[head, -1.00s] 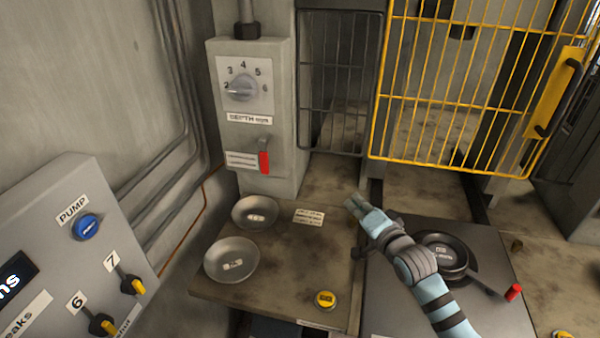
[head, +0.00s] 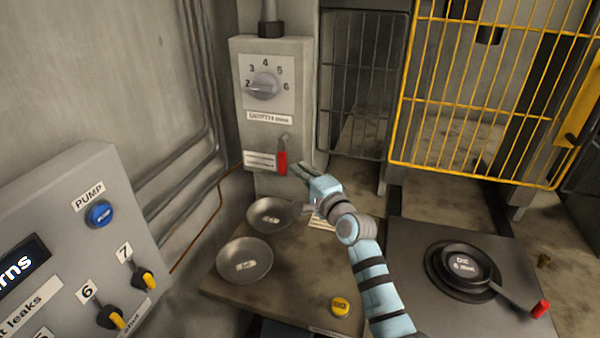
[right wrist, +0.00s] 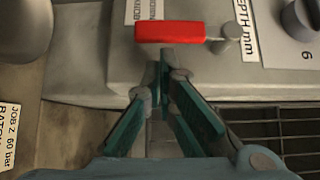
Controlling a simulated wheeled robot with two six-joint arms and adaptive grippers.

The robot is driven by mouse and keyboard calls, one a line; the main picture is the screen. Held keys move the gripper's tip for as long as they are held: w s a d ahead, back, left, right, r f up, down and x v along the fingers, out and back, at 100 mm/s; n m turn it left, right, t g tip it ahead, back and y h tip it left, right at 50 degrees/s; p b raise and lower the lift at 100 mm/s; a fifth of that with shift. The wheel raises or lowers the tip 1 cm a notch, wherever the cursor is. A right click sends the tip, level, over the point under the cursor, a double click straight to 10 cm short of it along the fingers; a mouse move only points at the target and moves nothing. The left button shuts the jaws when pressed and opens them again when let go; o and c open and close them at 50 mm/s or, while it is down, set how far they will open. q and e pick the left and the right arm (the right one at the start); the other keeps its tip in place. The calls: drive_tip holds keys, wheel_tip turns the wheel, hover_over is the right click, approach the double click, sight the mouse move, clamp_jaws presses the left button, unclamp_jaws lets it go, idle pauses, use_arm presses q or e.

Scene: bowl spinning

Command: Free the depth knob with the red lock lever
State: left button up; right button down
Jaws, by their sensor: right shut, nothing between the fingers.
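The depth knob (head: 264,86) is a grey dial on the box on the wall in the head view, with numbers around it and its pointer towards 2. The red lock lever (head: 282,163) hangs down below it on the same box. In the right wrist view the red lever (right wrist: 170,32) lies just beyond the fingertips. My right gripper (head: 301,169) is shut and empty, close to the right of the lever; it also shows in the right wrist view (right wrist: 163,72). I cannot tell whether the tips touch the lever. My left gripper is not in view.
Two metal bowls (head: 244,260) and a yellow button (head: 340,306) are on the bench below the box. A black round die with a red-tipped handle (head: 540,309) is at the right. A yellow cage gate (head: 490,90) stands behind. A pump panel (head: 80,235) is at the left.

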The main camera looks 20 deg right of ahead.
use_arm(q)
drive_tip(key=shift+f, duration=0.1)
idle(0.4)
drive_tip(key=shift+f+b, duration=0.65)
drive_tip(key=shift+b, duration=0.1)
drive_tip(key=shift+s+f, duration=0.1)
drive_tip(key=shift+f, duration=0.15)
